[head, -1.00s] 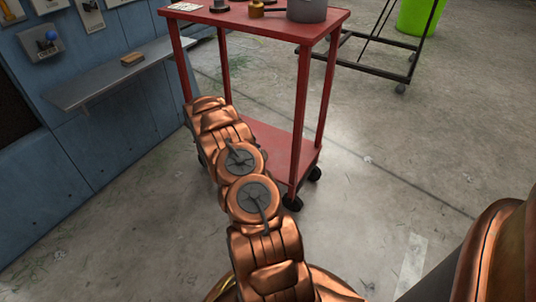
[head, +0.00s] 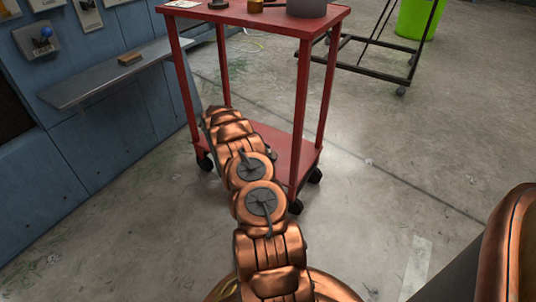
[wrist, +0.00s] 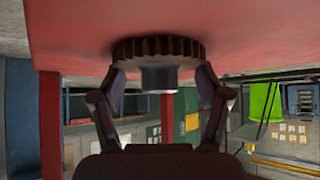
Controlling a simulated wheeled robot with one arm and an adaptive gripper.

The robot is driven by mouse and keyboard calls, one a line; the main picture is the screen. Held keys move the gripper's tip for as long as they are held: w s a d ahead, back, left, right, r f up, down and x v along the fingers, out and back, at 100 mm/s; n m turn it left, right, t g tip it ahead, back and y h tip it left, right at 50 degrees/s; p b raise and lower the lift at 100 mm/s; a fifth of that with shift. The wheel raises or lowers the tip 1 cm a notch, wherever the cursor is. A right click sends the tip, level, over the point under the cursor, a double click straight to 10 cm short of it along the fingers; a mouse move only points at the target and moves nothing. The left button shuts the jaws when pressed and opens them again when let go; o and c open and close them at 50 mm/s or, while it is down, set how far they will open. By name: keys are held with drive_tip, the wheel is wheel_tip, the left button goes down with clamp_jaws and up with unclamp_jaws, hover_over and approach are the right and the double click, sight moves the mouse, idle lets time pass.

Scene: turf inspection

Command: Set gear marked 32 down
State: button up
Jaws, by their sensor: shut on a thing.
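No number is readable on the gear. In the head view my arm reaches low toward the cart, and the gripper and gear are hidden.
The cart's top (head: 240,14) carries a grey pot (head: 306,8) and small parts. Its red legs (head: 302,110) stand near my arm. A blue wall with a grey ledge (head: 100,75) is at left. A black rack (head: 385,60) and a green bin (head: 415,15) are behind. Floor at right is clear.

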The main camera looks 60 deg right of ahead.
drive_tip(key=o, duration=1.1)
drive_tip(key=shift+o, duration=0.2)
drive_tip(key=w+a+r+n+p, duration=0.2)
drive_tip(key=w+a+r+n, duration=0.1)
drive_tip(key=a+r, duration=0.55)
drive_tip(key=w+a+r+n+p, duration=0.2)
drive_tip(key=w+a+r, duration=0.1)
drive_tip(key=a+r, duration=0.6)
drive_tip(key=s+a+r+n+t+y, duration=0.1)
drive_tip(key=s+a+r+n, duration=0.3)
drive_tip(key=a, duration=0.3)
drive_tip(key=s+a+r+n+t+y, duration=0.1)
drive_tip(key=s+a+r+n+y, duration=0.15)
drive_tip(key=a+r, duration=0.45)
drive_tip(key=s+a+r+n+t+y, duration=0.1)
drive_tip(key=s+a+r+n+y, duration=0.2)
drive_tip(key=s+a+n, duration=1.2)
drive_tip(key=s+a, duration=1)
drive_tip(key=shift+a, duration=0.25)
